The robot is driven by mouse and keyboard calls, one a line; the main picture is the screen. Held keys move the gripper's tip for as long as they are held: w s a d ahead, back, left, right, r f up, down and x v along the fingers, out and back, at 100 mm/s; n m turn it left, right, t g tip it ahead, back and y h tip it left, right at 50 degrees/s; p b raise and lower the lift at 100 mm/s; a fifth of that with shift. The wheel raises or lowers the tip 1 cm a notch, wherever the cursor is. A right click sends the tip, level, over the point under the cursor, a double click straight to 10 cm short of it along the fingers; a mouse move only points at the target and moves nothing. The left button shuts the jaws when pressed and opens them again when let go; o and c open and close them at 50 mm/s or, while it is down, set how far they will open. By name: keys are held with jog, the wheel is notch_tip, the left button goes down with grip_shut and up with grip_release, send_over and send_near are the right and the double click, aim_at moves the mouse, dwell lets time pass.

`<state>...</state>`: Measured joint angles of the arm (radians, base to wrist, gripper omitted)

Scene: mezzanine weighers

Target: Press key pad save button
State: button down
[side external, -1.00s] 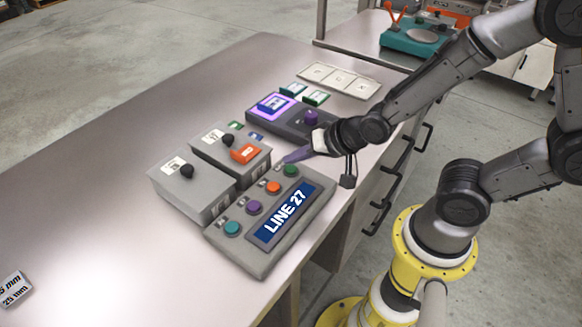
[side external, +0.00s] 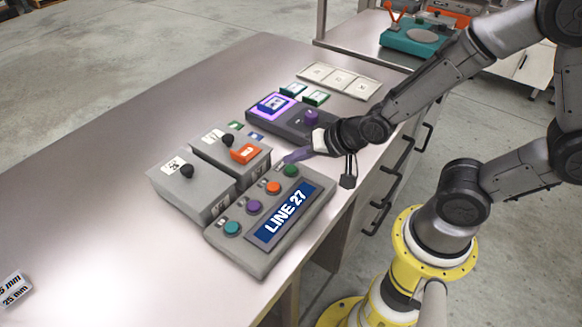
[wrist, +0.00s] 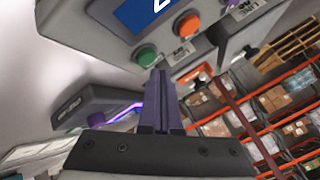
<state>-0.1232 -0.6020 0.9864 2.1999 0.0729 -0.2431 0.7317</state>
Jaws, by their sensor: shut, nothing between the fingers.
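The key pad (side external: 262,267) is a grey sloped box on the bench with a blue "LINE 27" screen. Along it are a teal button (side external: 232,228), a purple button (side external: 253,207), an orange button (side external: 273,187) and a green button (side external: 290,170). Their small labels are too small to read surely. My gripper (side external: 288,159) is shut and empty, its purple fingers close by the green button at the pad's far end. In the wrist view the fingertips (wrist: 160,73) appear just below the green button (wrist: 147,55); whether they touch it I cannot tell.
Two grey boxes with black knobs (side external: 187,171) stand left of the pad; one has an orange switch (side external: 243,153). A dark console (side external: 290,123) with a purple-lit panel stands beyond my gripper. Green-edged cards and a white tray (side external: 339,81) lie farther back. The bench's left is mostly clear.

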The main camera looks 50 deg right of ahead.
aim_at(295, 171)
jog(key=shift+f, duration=0.1)
dwell(0.7)
jog(key=shift+f, duration=0.35)
jog(key=shift+f, duration=0.45)
dwell(0.7)
jog(key=shift+r, duration=0.85)
jog(key=shift+r, duration=2.5)
